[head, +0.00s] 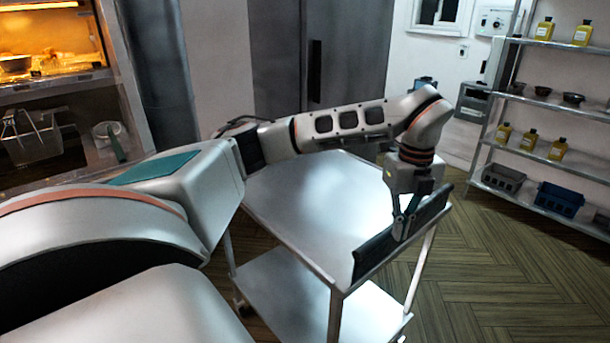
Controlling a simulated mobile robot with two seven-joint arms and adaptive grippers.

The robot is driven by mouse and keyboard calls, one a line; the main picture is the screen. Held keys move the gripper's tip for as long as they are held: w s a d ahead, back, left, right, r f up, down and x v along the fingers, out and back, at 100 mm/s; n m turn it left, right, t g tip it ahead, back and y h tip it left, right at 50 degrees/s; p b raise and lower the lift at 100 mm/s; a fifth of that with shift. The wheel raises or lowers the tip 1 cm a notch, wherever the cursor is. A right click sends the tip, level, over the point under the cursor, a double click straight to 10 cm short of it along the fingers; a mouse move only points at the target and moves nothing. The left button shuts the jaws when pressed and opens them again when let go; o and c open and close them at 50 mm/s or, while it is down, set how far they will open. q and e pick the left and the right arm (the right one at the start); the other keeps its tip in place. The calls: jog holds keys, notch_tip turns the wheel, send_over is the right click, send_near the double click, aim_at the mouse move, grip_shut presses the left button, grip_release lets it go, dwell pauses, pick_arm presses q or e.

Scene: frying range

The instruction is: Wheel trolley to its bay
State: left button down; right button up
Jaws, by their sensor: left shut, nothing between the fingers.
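The trolley (300,215) is a silver metal cart with a flat, empty top shelf and a lower shelf (285,290) on thin legs. It stands in the middle of the head view. A dark bar or panel (372,257) runs along its near right end. My left arm reaches across above the top shelf. My left gripper (401,228) points down at the dark bar, with its fingers shut and nothing held. Whether the fingertips touch the bar is hard to tell. My right gripper is out of view. No marked bay can be made out.
A wire rack (548,96) with yellow bottles, bowls and bins stands at the right. A lit frying station with a basket (32,135) is at the left. A tall grey cabinet (345,50) stands behind the trolley. The wood floor (500,265) at the right is clear.

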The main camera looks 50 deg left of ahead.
pick_arm(q)
jog(key=shift+f, duration=0.1)
dwell(0.3)
notch_tip(320, 180, down, 6)
jog(key=b, duration=0.2)
dwell(0.8)
